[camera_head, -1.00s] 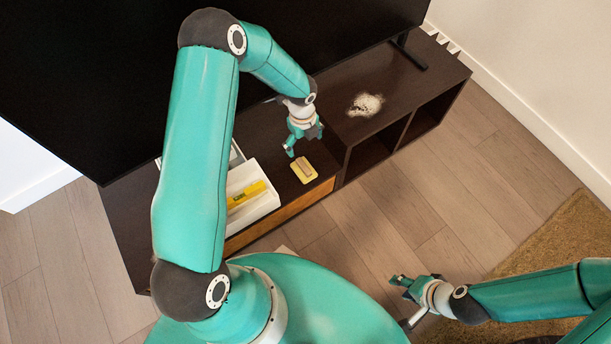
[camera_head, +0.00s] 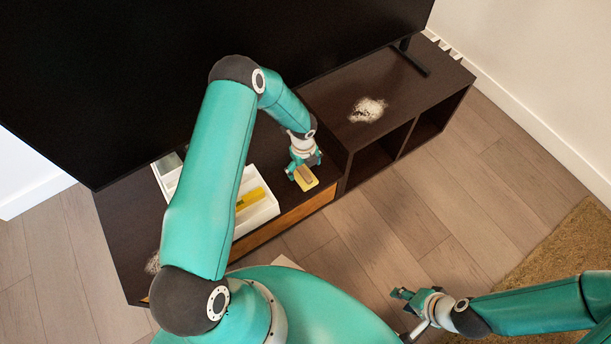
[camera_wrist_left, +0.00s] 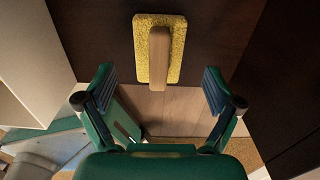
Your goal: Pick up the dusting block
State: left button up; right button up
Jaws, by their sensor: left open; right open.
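The dusting block is a yellow sponge-like pad with a wooden handle bar on top. In the head view the dusting block (camera_head: 306,179) lies on the dark cabinet's lower top, right of the white tray. My left gripper (camera_head: 303,168) is over it and partly covers it. In the left wrist view the dusting block (camera_wrist_left: 159,52) is ahead of the open left gripper (camera_wrist_left: 161,90), centred between its two fingers, with nothing held. My right gripper (camera_head: 409,300) is open and empty, over the floor at the lower right.
A white tray (camera_head: 262,214) holds a yellow item beside the block. A whitish dust patch (camera_head: 367,110) lies on the raised cabinet section (camera_head: 400,88) to the right, and another (camera_head: 153,263) at the left end. A large black screen (camera_head: 130,70) stands behind.

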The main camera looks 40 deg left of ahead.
aim_at(305, 171)
pick_arm(q)
notch_tip(305, 171, down, 4)
jog(key=shift+b, duration=0.45)
jog(key=shift+w, duration=0.1)
jog(key=c, duration=1.2)
jog(key=shift+c, duration=0.3)
jog(key=shift+r, duration=0.1)
notch_tip(305, 171, up, 20)
jog(key=p, duration=0.5)
